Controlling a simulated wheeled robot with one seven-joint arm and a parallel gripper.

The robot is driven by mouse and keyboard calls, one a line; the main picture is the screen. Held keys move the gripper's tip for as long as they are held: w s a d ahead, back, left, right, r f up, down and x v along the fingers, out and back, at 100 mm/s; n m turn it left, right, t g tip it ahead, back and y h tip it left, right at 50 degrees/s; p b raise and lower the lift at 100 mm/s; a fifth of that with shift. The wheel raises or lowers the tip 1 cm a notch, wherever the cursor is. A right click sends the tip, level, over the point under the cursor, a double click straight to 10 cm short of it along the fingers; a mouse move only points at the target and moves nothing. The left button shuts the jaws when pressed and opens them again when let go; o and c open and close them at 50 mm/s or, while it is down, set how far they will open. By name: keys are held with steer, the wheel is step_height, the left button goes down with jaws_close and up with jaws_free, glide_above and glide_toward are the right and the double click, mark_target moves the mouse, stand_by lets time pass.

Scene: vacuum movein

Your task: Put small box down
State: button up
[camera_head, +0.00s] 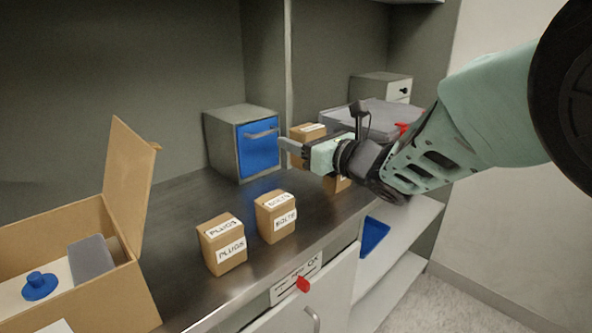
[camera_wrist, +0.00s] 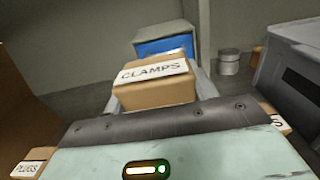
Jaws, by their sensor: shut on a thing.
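A small cardboard box labelled CLAMPS (camera_wrist: 155,94) sits between the two fingers of my gripper (camera_wrist: 160,84) in the wrist view; my gripper is shut on it. In the head view my gripper (camera_head: 292,147) is over the right part of the dark counter (camera_head: 185,215). A small box (camera_head: 303,131) with a white label shows beside its fingers, partly hidden. The fingers hide the lower part of this box, and I cannot tell its clearance above the counter. Another small box (camera_head: 338,184) is mostly hidden below my gripper.
Small boxes labelled PLUGS (camera_head: 223,245) and BOLTS (camera_head: 276,217) stand near the front edge. A grey cabinet with a blue front (camera_head: 257,147) stands behind. An open carton (camera_head: 100,298) is at left. A grey case (camera_head: 375,117) is at right.

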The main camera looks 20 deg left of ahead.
mark_target(300, 162)
steer(key=f, duration=0.5)
steer(key=shift+w+a, duration=0.1)
steer(key=shift+a, duration=0.2)
steer(key=shift+f, duration=2.45)
steer(key=o, duration=1.1)
steer(key=v, duration=1.2)
steer(key=shift+b, duration=0.45)
